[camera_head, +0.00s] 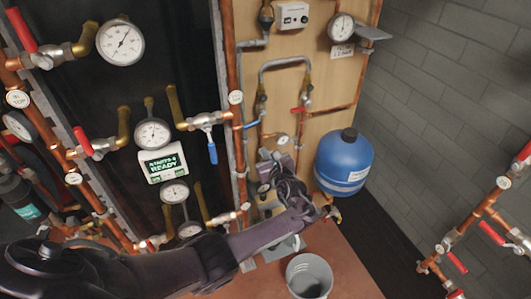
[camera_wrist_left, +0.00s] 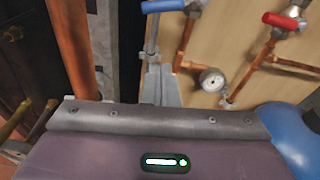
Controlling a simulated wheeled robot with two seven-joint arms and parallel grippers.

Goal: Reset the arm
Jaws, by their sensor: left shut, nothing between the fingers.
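My left arm comes in from the lower left in the head view and reaches to the middle. My left gripper (camera_head: 272,158) is in front of the wooden panel (camera_head: 322,128), left of the blue tank (camera_head: 343,163). In the left wrist view its fingers (camera_wrist_left: 160,85) are together and hold nothing. They point toward the panel, below a blue-handled valve (camera_wrist_left: 163,6). Whether they touch any pipe I cannot tell. My right gripper is in neither view.
Copper pipes with red valve handles (camera_head: 83,141) and gauges (camera_head: 120,42) fill the left. A display (camera_head: 163,164) reads "READY". A grey bucket (camera_head: 309,276) stands below the gripper. More pipes (camera_head: 478,212) stand at the right. Dark floor between tank and right pipes is clear.

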